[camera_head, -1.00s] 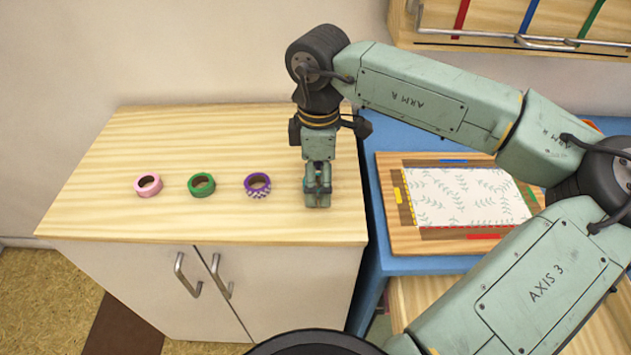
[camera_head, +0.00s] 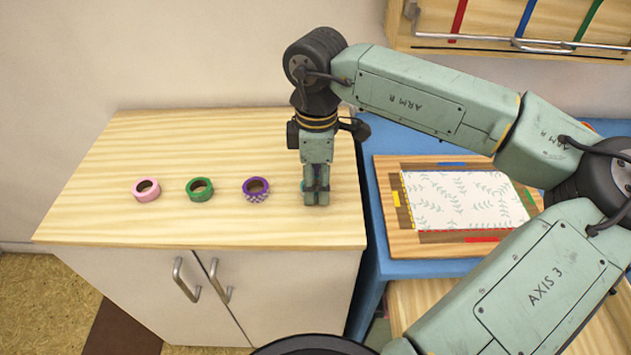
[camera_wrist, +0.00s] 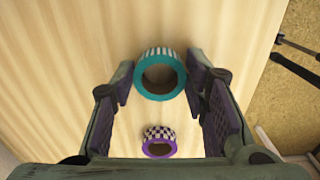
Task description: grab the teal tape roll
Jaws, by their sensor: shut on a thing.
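The teal tape roll (camera_wrist: 140,82), with a striped outer side, sits between my two fingers in the wrist view. My gripper (camera_head: 317,196) points down over the right part of the wooden cabinet top and is shut on the roll, one finger on each side of it. In the head view my fingers hide most of the roll; only a small teal edge (camera_head: 303,186) shows at their left. I cannot tell whether the roll is off the surface.
A purple checkered roll (camera_head: 256,198) stands just left of my gripper, then a green roll (camera_head: 200,198) and a pink roll (camera_head: 147,197). A blue table (camera_head: 373,225) with a wooden framed board (camera_head: 398,242) is at the right. The cabinet top (camera_head: 190,140) is clear behind the rolls.

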